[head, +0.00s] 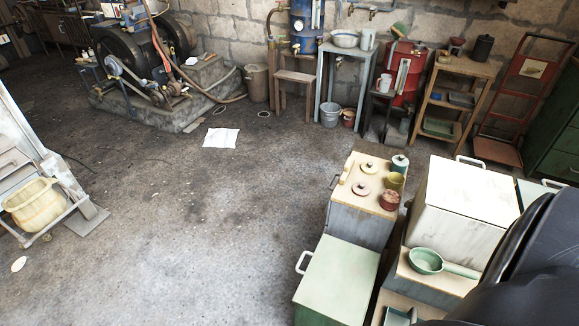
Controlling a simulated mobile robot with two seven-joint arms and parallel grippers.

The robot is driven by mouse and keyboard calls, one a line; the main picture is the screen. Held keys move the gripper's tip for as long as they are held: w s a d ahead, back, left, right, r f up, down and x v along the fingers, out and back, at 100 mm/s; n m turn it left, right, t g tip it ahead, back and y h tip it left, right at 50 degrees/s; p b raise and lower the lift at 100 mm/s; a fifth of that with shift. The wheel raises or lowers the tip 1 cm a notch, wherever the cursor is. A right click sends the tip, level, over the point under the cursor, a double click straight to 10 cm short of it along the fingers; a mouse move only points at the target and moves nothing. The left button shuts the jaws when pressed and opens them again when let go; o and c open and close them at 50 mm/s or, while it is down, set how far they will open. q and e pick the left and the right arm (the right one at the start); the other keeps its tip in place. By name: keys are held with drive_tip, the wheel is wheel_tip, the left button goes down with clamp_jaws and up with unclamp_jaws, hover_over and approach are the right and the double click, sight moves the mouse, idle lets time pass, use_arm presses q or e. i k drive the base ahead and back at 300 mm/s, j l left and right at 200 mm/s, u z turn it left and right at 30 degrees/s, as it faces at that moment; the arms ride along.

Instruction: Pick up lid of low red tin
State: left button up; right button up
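A small low red tin (389,201) stands at the front right corner of a wooden-topped cabinet (343,199). At this size I cannot tell whether a lid sits on it. Two round pale lids with dark knobs lie on the same top, one toward the back (369,166) and one nearer the front (361,188). An olive-yellow tin (395,181) and a teal tin with a pale top (400,163) stand behind the red one. Neither of my grippers shows. A large dark shape at the right edge seems to be part of my own arm.
A pale green-topped cabinet (340,272) stands in front and a tall white box (462,193) to the right. A green ladle or pan (427,261) lies on a lower surface there. Concrete floor (220,215) left of the cabinets is open, with a white paper (221,138) on it.

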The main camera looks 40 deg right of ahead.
sight(361, 189)
drive_tip(key=i+j, duration=0.25)
drive_tip(key=i, duration=0.2)
drive_tip(key=i+j, duration=0.25)
drive_tip(key=i, duration=0.2)
drive_tip(key=i+j, duration=0.2)
drive_tip(key=i, duration=0.25)
drive_tip(key=i+z, duration=0.2)
drive_tip(key=z, duration=0.25)
drive_tip(key=i+z, duration=0.2)
drive_tip(key=z, duration=0.2)
drive_tip(key=i+z, duration=0.2)
drive_tip(key=z, duration=0.25)
drive_tip(key=i+j+z, duration=0.15)
drive_tip(key=z, duration=0.25)
drive_tip(key=i+z, duration=0.15)
drive_tip(key=z, duration=0.3)
drive_tip(key=i+z, duration=0.1)
drive_tip(key=z, duration=0.3)
drive_tip(key=i+j+z, duration=0.1)
drive_tip(key=z, duration=0.35)
drive_tip(key=i+j+z, duration=0.1)
drive_tip(key=z, duration=0.35)
drive_tip(key=i+j+z, duration=0.15)
drive_tip(key=z, duration=0.3)
drive_tip(key=i+j+z, duration=0.25)
drive_tip(key=z, duration=0.25)
drive_tip(key=i+j+z, duration=0.1)
drive_tip(key=j+z, duration=0.2)
drive_tip(key=z, duration=0.15)
